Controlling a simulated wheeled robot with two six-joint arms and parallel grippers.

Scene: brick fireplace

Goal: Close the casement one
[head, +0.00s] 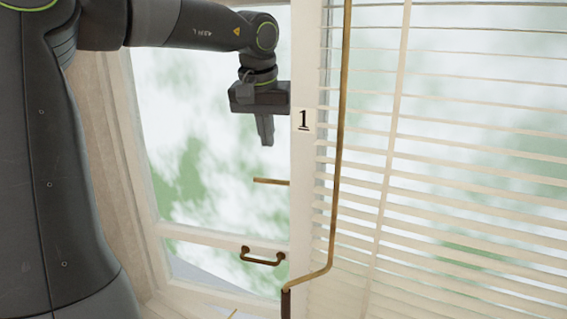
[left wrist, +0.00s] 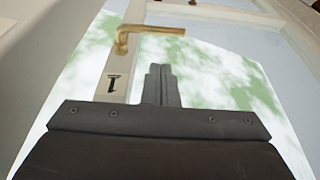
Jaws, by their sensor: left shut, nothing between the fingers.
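The casement's pale upright stile (head: 303,170) carries a black "1" label (head: 303,120) in the head view. A brass lever handle (head: 270,181) sticks out left from the stile's edge. In the left wrist view the label (left wrist: 113,84) and brass lever (left wrist: 145,33) lie beyond my fingers. My left gripper (head: 266,140) is shut and empty, pointing down just left of the stile, above the lever; its right side is cut off at the stile's edge. The closed fingers also show in the left wrist view (left wrist: 162,85). How far the casement stands open is unclear. My right gripper is out of view.
White slatted blinds (head: 450,170) fill the right side. A bent brass rod (head: 338,130) with a dark lower grip hangs in front of the stile and blinds. A dark bronze pull (head: 262,257) is lower, left of the stile. Blurred greenery shows through the glass.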

